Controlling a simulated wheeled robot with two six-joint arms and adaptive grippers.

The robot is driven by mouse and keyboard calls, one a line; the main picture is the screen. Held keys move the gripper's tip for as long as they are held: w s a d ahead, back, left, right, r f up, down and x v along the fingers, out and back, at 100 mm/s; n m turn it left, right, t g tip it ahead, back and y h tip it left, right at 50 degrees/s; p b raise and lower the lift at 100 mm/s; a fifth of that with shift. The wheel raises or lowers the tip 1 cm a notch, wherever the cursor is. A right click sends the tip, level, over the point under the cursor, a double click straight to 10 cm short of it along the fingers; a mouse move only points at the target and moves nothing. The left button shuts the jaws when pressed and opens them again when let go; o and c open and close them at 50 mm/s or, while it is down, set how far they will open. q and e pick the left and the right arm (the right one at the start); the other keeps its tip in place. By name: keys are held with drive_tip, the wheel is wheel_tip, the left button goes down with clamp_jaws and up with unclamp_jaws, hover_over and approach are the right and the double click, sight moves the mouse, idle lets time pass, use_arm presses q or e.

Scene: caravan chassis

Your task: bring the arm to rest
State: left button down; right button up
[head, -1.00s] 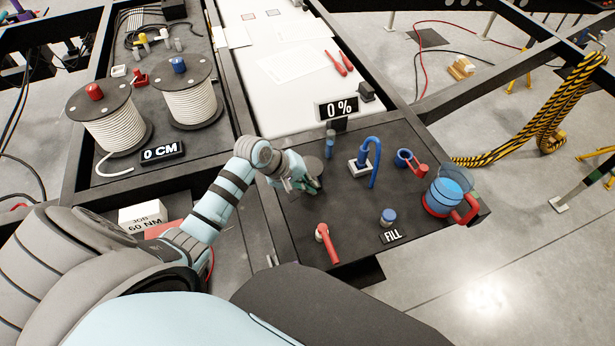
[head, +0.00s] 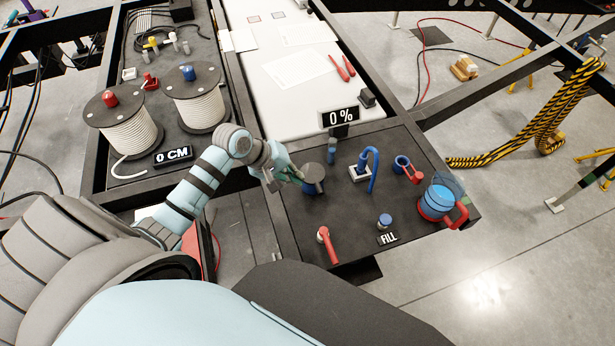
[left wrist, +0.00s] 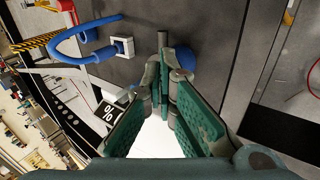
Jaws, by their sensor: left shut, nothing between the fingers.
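My left gripper (head: 290,177) is at the left edge of the dark work panel (head: 350,225) in the head view. It is just left of a blue pot with a round grey top (head: 313,180); I cannot tell whether they touch. In the left wrist view its green fingers (left wrist: 165,88) are shut with nothing held. My left arm reaches in from the lower left, bent at the elbow. My right gripper is not in view.
Two rope spools (head: 195,98) stand at upper left.

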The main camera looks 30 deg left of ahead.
use_arm(q)
drive_tip(key=v, duration=0.4)
drive_tip(key=shift+s+a+r, duration=0.15)
drive_tip(key=shift+a+r, duration=0.1)
